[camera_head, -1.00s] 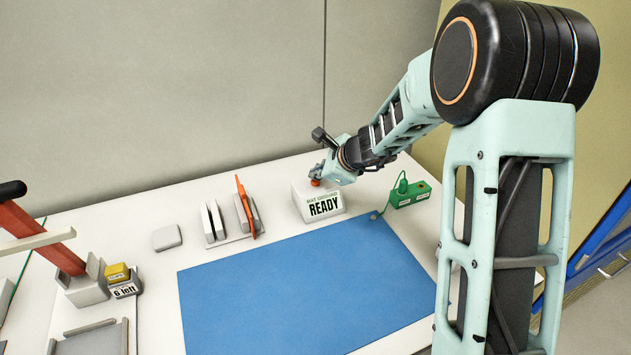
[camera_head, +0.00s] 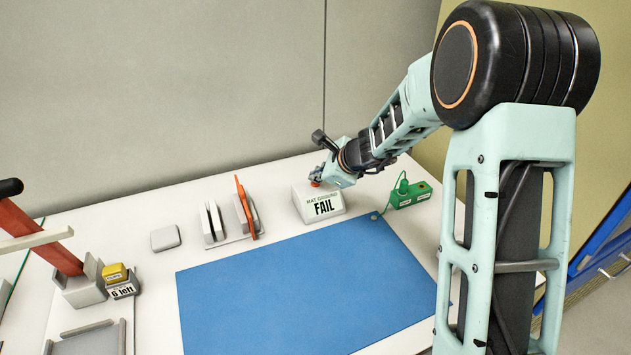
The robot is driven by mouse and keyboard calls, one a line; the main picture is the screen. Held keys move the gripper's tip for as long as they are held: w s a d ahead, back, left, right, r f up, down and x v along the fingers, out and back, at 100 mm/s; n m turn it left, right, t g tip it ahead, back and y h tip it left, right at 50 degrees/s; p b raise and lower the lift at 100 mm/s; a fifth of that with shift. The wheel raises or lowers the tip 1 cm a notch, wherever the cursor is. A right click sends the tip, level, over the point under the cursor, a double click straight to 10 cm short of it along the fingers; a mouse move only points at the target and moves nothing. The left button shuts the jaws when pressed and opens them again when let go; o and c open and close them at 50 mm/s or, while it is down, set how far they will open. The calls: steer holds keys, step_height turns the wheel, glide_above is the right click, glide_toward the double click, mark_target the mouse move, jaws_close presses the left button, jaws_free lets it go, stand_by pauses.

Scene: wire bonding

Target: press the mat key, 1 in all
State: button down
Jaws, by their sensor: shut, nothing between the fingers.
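The mat ground tester is a white box (camera_head: 319,205) behind the back edge of the blue mat. Its front display reads "MAT GROUND FAIL". An orange-red key (camera_head: 315,184) shows on top of the box. My gripper (camera_head: 318,178) is shut and empty, with its tip down at the key. The arm partly hides the key and the box's top, and I cannot tell for sure whether the tip touches the key.
The blue mat (camera_head: 300,285) lies bare. A green box (camera_head: 410,194) with a cord stands right of the tester. A holder with an orange piece (camera_head: 244,208), white upright plates (camera_head: 212,222) and a grey block (camera_head: 165,238) stand left. A counter reading "6 left" (camera_head: 122,291) is at far left.

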mark_target(317, 184)
steer(key=shift+r+p, duration=0.75)
steer(key=shift+r, duration=0.1)
step_height(317, 184, up, 5)
steer(key=p, duration=0.4)
stand_by(0.7)
